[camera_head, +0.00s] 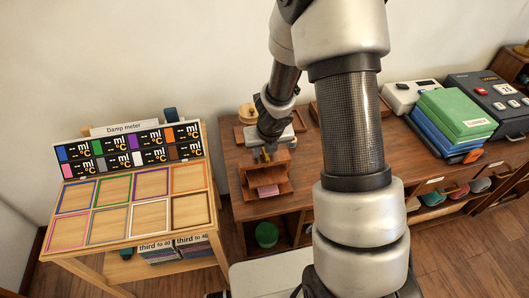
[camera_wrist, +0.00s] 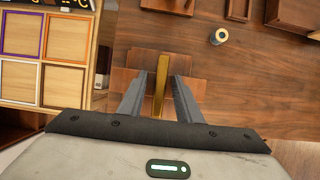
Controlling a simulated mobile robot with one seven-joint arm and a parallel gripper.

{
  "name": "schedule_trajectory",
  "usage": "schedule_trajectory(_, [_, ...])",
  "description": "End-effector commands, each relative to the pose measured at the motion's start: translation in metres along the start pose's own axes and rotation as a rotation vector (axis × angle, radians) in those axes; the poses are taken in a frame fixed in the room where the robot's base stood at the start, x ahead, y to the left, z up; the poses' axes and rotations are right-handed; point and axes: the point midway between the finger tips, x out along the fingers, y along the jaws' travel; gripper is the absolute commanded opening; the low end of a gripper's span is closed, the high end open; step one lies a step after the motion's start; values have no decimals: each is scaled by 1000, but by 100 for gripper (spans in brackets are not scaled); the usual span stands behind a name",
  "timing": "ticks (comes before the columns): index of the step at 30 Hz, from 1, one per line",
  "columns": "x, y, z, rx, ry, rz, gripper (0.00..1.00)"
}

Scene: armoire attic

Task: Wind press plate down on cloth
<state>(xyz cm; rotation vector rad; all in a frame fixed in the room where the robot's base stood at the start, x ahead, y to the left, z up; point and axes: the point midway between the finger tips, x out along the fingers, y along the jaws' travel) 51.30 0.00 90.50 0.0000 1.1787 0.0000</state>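The small wooden press (camera_head: 284,187) stands on the brown wooden worktop near its front edge. A pink folded cloth (camera_head: 268,190) shows low in its front opening. My gripper (camera_head: 266,153) is right above the press and hides most of its top; the press plate cannot be made out. In the wrist view, a brass-coloured bar (camera_wrist: 160,85), seemingly the press handle, lies between the fingers of my gripper (camera_wrist: 159,78). The fingers are apart, with a gap visible on each side of the bar. The cloth cannot be seen in the wrist view.
The damp meter board (camera_head: 130,148) with coloured frames stands on a separate table at left. A green box (camera_head: 457,114) on blue ones and grey devices (camera_head: 490,95) are at right. A small spool-like object (camera_wrist: 218,36) lies on the worktop. A green item (camera_head: 267,234) sits below.

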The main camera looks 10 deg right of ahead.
Motion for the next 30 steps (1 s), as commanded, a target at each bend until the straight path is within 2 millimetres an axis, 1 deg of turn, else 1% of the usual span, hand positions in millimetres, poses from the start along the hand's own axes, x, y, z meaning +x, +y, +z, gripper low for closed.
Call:
schedule_trajectory(5, [0,0,0,0,0,0,31])
schedule_trajectory(6, [0,0,0,0,0,0,30])
schedule_trajectory(11, [0,0,0,0,0,0,3])
schedule_trajectory(12, [0,0,0,0,0,0,0])
schedule_trajectory(22, [-1,0,0,29,0,-11,0])
schedule_trajectory(30, [-2,1,1,168,0,-70,0])
